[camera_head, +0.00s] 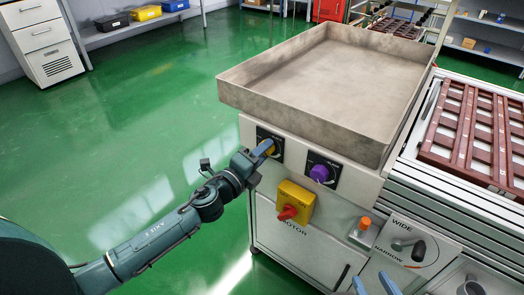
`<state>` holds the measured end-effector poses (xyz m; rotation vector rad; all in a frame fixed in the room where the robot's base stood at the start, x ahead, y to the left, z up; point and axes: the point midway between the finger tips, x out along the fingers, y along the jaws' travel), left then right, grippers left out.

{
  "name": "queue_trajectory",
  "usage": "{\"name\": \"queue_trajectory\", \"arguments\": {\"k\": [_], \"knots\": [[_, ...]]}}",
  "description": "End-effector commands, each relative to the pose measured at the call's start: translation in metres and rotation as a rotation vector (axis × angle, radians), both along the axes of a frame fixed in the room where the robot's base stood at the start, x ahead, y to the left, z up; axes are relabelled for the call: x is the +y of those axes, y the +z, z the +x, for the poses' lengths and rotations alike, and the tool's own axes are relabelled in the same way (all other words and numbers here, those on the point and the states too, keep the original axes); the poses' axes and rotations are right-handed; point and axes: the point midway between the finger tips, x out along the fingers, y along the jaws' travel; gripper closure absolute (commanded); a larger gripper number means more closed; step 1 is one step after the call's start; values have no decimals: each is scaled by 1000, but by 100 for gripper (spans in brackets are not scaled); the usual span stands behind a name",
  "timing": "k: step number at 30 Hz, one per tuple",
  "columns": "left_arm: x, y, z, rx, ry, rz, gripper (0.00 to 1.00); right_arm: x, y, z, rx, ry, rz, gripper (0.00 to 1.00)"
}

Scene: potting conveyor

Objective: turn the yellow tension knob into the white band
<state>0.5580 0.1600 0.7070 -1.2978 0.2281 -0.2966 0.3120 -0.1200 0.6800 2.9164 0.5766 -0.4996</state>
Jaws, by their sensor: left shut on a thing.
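The yellow tension knob (272,151) sits on a small black dial plate (277,136) on the front of the metal cabinet, left of a purple knob. My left gripper (266,148) reaches it from the left and is shut on it, with the fingers covering part of the knob. White marks show on the dial plate, but the white band and the knob's pointer are too small and too covered to tell apart. My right gripper (375,284) shows only as two blue fingertips at the bottom edge, apart, with nothing visible between them.
A purple knob (320,173) is right of the yellow one. A large empty metal tray (325,70) tops the cabinet. Green floor is clear on the left.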

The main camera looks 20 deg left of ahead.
Motion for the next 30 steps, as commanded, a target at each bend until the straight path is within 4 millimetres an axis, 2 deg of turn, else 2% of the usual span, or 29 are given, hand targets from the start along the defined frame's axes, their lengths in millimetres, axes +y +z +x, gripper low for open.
{"name": "queue_trajectory", "arguments": {"k": [12,28,29,30], "knots": [[-1,-1,0,-61,-2,168,87,-1,3,-3,3,-14,16,64],[-1,-1,0,-67,-2,187,87,-2,4,-2,-3,-16,16,64],[-1,-1,0,-67,-2,187,63,-2,4,-1,-3,-15,16,64],[-1,-1,0,-67,-2,187,60,-2,5,-1,-4,-15,15,64]]}}
